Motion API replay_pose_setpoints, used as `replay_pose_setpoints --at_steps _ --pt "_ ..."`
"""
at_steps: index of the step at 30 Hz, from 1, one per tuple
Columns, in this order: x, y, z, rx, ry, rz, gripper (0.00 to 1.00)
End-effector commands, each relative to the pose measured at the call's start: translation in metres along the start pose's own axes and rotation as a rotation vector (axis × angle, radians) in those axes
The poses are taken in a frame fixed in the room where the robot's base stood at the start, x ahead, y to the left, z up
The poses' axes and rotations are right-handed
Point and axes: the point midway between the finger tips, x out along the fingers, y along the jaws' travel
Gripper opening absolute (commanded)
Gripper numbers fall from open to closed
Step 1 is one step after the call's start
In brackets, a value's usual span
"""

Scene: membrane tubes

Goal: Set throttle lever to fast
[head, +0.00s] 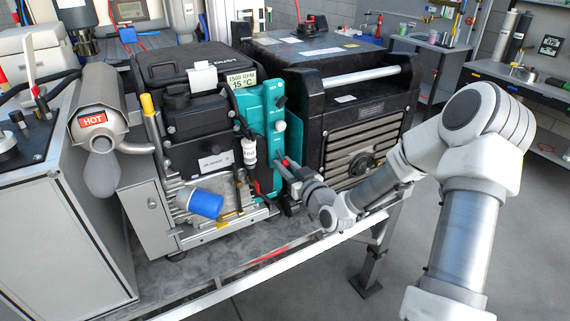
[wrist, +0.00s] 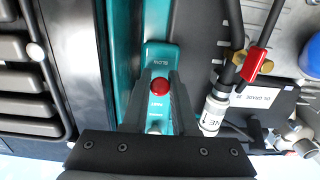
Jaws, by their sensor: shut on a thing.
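The throttle lever's red knob (wrist: 160,86) sits between the fingertips of my gripper (wrist: 160,84) in the wrist view. The fingers are shut on it from both sides. A teal panel (wrist: 158,53) lies behind it, with a label that seems to read SLOW just above the knob in that view. In the head view, my gripper (head: 288,168) reaches in from the right to the front of the teal panel (head: 268,110). The lever's shaft is hidden.
A red-handled valve (wrist: 258,60) and a white bottle-like part (wrist: 213,112) are close beside the fingers. The black slatted unit (head: 365,130) stands to the right of the teal panel. A muffler marked HOT (head: 98,100) and a blue filter (head: 206,203) are on the left.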

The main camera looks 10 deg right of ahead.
Motion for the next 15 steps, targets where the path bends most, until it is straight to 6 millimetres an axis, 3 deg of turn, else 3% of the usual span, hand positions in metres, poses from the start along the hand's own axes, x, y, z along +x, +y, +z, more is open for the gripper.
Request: replay_pose_setpoints --at_steps 15 --pt "-0.007 0.0 -0.032 -0.005 -0.392 0.0 0.0"
